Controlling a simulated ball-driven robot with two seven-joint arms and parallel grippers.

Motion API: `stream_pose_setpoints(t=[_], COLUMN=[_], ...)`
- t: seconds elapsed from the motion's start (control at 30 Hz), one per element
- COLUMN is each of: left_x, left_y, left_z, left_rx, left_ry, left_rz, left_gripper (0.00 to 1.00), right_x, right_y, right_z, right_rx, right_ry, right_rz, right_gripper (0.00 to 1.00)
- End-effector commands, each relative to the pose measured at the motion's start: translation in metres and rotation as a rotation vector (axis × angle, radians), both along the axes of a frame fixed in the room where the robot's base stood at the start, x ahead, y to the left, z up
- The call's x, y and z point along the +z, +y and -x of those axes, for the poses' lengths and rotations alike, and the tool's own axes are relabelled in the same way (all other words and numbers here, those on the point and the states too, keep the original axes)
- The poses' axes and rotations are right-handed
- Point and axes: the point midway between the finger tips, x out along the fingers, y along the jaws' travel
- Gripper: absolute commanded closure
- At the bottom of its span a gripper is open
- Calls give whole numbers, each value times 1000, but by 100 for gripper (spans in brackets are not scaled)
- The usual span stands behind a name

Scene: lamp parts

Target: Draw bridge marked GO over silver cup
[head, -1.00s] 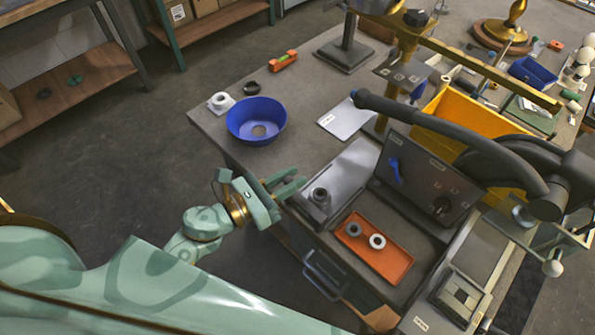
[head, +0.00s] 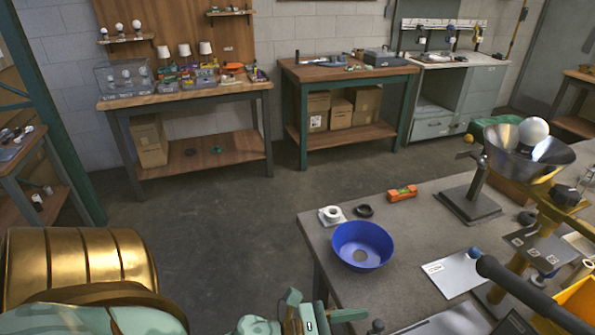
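A wide silver cone-shaped cup (head: 510,167) with a white bulb in it stands on a dark post at the right of the head view. I cannot tell if it is the task's silver cup. Beside it a brass-coloured stand carries a small grey plate (head: 535,250) with pale marks. I cannot read GO on any part, so the bridge is not identified. My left gripper (head: 332,314) shows at the bottom edge, just off the bench's left edge and below the blue bowl. It is cropped and its finger gap is unclear. My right gripper is out of view.
A blue bowl (head: 362,246), a white ring (head: 331,215), a black ring (head: 364,210) and an orange level (head: 402,193) lie on the grey bench (head: 415,225). A labelled sheet (head: 455,275) lies farther right. Open floor (head: 230,215) separates this bench from the back-wall tables.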

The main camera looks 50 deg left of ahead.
Motion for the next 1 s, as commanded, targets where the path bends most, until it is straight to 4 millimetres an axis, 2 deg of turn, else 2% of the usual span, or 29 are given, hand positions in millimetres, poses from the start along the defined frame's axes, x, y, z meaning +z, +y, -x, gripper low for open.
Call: stream_pose_setpoints(t=[0.2,0.43,0.6,1.0], left_x=[-4,-2,-1,0], left_y=[34,60,67,68], left_z=[52,90,101,102], left_rx=[2,1,1,0], left_ry=[8,5,2,1], left_rz=[0,-1,0,0], left_gripper=[58,58,58,58], right_x=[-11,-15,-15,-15], right_y=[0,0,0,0], right_z=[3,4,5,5], right_rx=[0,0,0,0], right_ry=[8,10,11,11], right_rz=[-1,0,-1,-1], right_gripper=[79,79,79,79])
